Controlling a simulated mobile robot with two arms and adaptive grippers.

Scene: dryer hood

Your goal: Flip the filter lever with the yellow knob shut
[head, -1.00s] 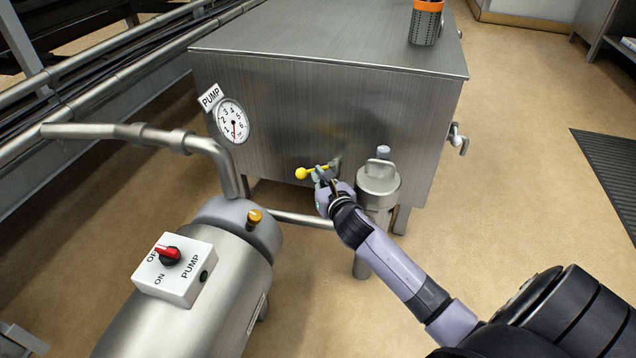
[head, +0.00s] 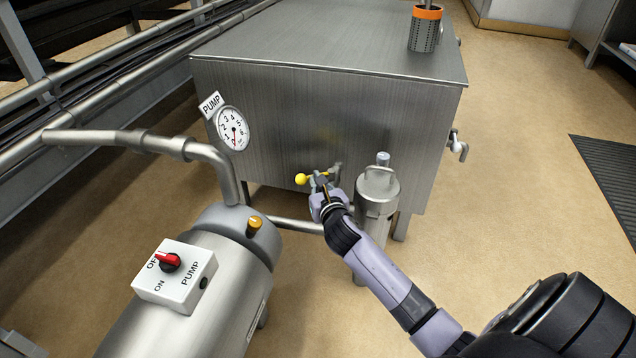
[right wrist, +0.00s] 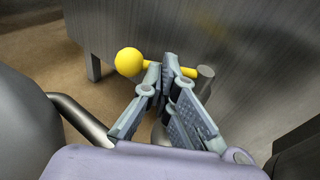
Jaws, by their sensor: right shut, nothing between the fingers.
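The filter lever is a yellow rod with a round yellow knob (head: 301,179), in front of the steel tank's front face, left of the filter housing (head: 377,192). In the right wrist view the knob (right wrist: 129,62) is at the left end of the rod, and a grey pivot is at the right end. My right gripper (head: 321,183) is at the lever. In the right wrist view its fingertips (right wrist: 164,66) are close together and overlap the rod between knob and pivot. They hold nothing; whether they touch the rod I cannot tell. My left gripper is not in view.
The steel tank (head: 300,120) stands behind the lever. A pump (head: 215,300) with a switch box (head: 174,275) and red knob is at the lower left. A pressure gauge (head: 232,128) is on the tank. Open floor lies to the right.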

